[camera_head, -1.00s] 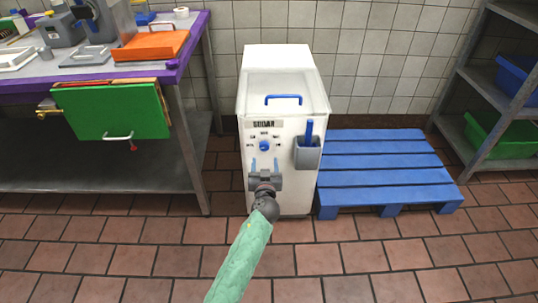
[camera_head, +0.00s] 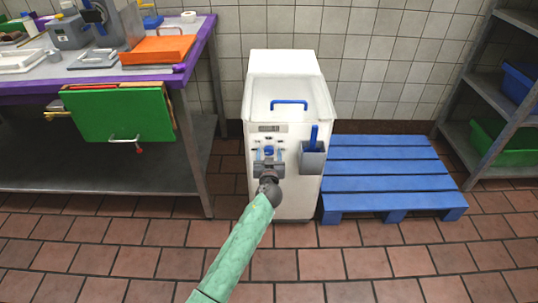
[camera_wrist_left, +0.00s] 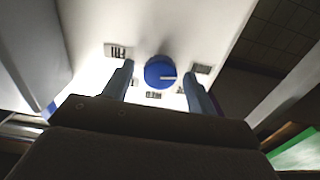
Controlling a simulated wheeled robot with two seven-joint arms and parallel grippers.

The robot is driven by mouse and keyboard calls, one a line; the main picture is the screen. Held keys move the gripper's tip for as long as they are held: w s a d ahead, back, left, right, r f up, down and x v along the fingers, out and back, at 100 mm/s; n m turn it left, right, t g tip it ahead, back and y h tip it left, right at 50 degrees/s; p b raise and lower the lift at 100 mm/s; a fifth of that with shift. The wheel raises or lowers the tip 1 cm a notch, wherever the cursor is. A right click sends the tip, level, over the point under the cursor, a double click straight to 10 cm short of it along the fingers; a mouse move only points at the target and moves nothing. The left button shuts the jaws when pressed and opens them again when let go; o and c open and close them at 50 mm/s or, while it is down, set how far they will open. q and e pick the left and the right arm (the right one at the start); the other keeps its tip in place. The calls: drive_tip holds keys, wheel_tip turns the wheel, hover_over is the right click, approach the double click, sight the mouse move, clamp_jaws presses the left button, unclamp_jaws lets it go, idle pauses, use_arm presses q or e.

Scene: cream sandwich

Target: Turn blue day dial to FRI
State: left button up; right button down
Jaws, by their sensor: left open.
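The blue day dial (camera_head: 269,151) is on the front of the white sugar bin (camera_head: 295,190), under its dark label. In the left wrist view the dial (camera_wrist_left: 160,72) is round with a pale pointer line toward the right, and small day labels sit around it, too small to read. My left gripper (camera_head: 269,157) is in front of the bin at the dial. In the left wrist view its two blue-grey fingers (camera_wrist_left: 160,85) are apart, one on each side of the dial, with gaps between. Contact cannot be seen. My right gripper is not in view.
A grey holder (camera_head: 312,158) with a blue scoop handle hangs on the bin front, right of the dial. A blue pallet (camera_head: 385,175) lies to the right. A steel table (camera_head: 205,120) with a green board (camera_head: 120,113) stands left. The tiled floor in front is clear.

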use_arm(q)
drive_tip(key=c, duration=1)
